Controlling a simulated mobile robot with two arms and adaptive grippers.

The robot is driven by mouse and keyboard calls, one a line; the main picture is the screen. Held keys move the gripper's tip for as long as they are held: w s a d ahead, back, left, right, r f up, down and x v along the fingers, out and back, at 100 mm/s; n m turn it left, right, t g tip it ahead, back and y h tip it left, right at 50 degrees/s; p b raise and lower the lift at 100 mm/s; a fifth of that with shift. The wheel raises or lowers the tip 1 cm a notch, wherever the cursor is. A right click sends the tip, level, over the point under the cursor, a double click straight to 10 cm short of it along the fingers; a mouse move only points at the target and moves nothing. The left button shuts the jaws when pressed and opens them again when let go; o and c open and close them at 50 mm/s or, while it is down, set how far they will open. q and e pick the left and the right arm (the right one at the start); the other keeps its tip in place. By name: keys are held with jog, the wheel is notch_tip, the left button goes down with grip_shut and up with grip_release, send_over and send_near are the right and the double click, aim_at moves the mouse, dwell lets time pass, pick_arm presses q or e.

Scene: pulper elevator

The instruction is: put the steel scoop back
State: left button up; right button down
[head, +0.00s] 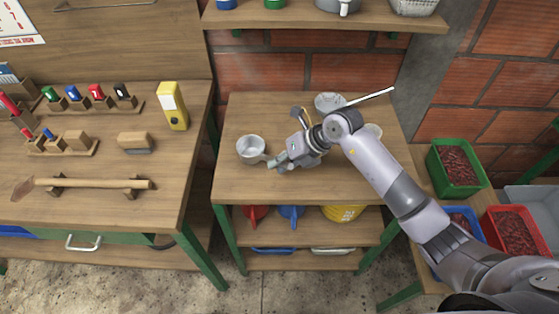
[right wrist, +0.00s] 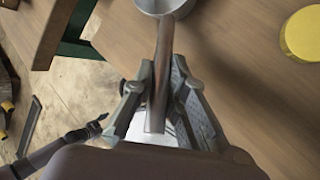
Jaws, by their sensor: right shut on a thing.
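The steel scoop (head: 250,148) is a round grey cup with a short handle, at the left part of the middle wooden table (head: 235,185). My right gripper (head: 275,161) is shut on its handle. In the right wrist view the handle (right wrist: 162,75) runs between the two fingers (right wrist: 157,98), and the cup (right wrist: 163,5) is cut off at the top edge. I cannot tell whether the cup touches the table. My left gripper does not show in the head view.
A metal pan (head: 329,102) with a long pale handle lies behind my right arm. Bins of red berries (head: 455,166) stand right. A shelf (head: 330,22) hangs above.

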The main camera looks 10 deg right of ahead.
jog(key=shift+f, duration=0.1)
jog(key=c, duration=1.6)
grip_release()
jog(key=b+v, duration=0.1)
jog(key=v, duration=1.1)
